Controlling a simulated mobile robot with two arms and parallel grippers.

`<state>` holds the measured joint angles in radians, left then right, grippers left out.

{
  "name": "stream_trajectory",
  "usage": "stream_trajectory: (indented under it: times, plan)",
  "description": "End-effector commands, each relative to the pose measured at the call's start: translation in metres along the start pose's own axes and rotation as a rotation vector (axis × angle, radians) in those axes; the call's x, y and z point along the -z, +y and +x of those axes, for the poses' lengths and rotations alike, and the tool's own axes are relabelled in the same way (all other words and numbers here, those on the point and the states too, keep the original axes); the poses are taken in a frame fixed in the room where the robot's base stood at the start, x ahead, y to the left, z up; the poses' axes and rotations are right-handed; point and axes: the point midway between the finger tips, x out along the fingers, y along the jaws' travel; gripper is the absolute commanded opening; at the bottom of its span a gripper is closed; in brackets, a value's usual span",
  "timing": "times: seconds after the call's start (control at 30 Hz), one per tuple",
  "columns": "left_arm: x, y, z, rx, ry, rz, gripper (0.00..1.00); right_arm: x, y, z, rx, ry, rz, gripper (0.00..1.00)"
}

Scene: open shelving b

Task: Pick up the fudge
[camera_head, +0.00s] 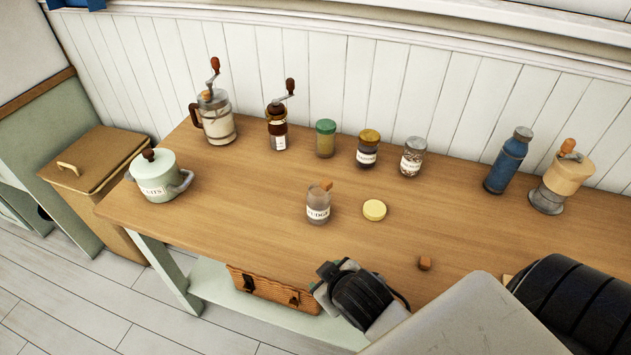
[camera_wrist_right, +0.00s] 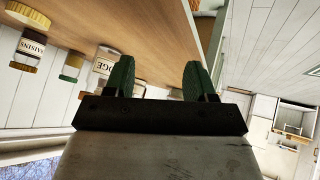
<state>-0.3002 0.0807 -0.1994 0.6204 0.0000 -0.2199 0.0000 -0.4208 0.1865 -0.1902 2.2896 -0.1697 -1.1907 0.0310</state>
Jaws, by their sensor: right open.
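A clear jar (camera_head: 318,208) labelled FUDGE stands open near the middle of the wooden table. A brown fudge piece (camera_head: 326,186) shows at its mouth. Another small brown cube (camera_head: 425,262), which looks like fudge, lies on the table near the front edge, to the right. My right gripper (camera_head: 328,272) is at the table's front edge, below the jar in the picture and apart from it. In the right wrist view its two green-padded fingers (camera_wrist_right: 158,78) are spread with nothing between them. The labelled jar (camera_wrist_right: 103,62) is partly hidden behind one finger. My left gripper is out of view.
A round yellow lid (camera_head: 374,210) lies right of the jar. Several jars, including a raisins jar (camera_head: 367,150), grinders and a blue bottle (camera_head: 509,160) stand along the wall. A pale green pot (camera_head: 158,175) stands left. A wicker basket (camera_head: 272,291) sits below the table.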

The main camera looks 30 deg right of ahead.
Motion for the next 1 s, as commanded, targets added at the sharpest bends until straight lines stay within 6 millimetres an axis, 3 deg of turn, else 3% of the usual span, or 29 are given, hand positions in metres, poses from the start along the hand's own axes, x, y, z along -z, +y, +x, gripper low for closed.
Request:
stream_trajectory:
  times: [0.13, 0.27, 0.4, 0.5, 0.67, 0.8, 0.87, 0.97, 1.0]
  plan:
    - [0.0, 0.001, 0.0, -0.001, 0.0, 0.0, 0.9, 0.074, 0.018, 0.006, -0.117, 0.304, -0.115, 0.55]
    - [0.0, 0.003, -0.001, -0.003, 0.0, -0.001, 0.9, 0.153, 0.026, -0.008, -0.222, 0.649, -0.282, 0.55]
    - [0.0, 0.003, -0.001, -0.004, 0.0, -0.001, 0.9, 0.234, 0.012, -0.045, -0.303, 1.075, -0.57, 0.55]
    - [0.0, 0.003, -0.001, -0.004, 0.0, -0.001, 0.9, 0.269, -0.012, -0.073, -0.317, 1.348, -0.833, 0.55]
    - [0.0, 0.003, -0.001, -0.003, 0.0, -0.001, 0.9, 0.283, -0.052, -0.092, -0.245, 1.659, -1.351, 0.55]
    - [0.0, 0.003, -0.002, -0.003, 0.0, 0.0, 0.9, 0.266, -0.062, -0.075, -0.071, 1.732, -1.882, 0.55]
    - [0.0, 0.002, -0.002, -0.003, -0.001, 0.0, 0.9, 0.255, -0.052, -0.061, 0.035, 1.687, -2.116, 0.55]
    - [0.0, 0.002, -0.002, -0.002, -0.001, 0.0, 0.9, 0.238, -0.016, -0.034, 0.255, 1.497, -2.48, 0.55]
    - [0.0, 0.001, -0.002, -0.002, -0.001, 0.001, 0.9, 0.232, 0.004, -0.025, 0.353, 1.384, -2.602, 0.55]
